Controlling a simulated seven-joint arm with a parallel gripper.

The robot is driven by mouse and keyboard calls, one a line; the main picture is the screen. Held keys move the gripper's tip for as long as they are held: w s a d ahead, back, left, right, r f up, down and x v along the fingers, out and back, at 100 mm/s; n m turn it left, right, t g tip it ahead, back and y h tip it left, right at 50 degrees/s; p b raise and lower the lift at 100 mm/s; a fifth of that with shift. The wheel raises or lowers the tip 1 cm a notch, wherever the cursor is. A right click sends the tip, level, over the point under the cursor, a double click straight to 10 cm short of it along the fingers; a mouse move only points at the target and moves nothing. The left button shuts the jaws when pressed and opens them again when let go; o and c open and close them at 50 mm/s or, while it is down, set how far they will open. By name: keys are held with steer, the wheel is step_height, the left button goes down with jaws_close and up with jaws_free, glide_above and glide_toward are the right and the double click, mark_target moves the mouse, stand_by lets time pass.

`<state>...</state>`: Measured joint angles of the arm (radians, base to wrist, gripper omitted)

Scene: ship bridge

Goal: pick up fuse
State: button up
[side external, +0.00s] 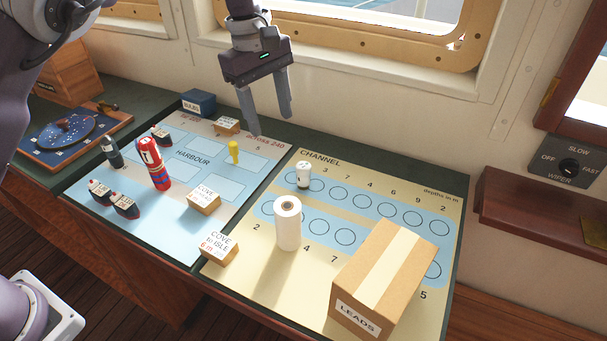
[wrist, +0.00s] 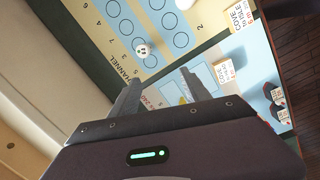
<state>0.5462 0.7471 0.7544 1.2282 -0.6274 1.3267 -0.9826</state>
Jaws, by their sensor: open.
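My gripper (side external: 270,126) is open and empty, pointing down above the back edge between the two chart boards. It also shows in the wrist view (wrist: 160,78). No label reading "fuse" is legible, so I cannot tell for sure which thing is the fuse. A small white cylinder with dark marks (side external: 303,174) stands upright on the channel board, to the right of and below my gripper; it shows in the wrist view (wrist: 142,50) beyond the fingers. A small yellow peg (side external: 233,152) stands on the harbour board, left of the fingers. Neither touches my gripper.
A white roll (side external: 288,222) and a cardboard box marked LEADS (side external: 378,280) stand on the channel board (side external: 448,186). The harbour board (side external: 92,172) holds a red cylinder (side external: 153,166), model ships (side external: 124,206) and labelled blocks (side external: 204,199). A blue box (side external: 198,103) stands behind it.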

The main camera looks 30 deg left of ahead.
steer(key=y, duration=0.1)
glide_above(303, 165)
steer(key=shift+n+g, duration=0.3)
steer(key=f, duration=0.5)
steer(key=s+f, duration=0.1)
steer(key=f, duration=0.1)
steer(key=shift+f, duration=0.3)
steer(key=f, duration=0.4)
steer(key=w+f, duration=0.1)
steer(key=f, duration=0.1)
steer(key=shift+f, duration=0.35)
jaws_close()
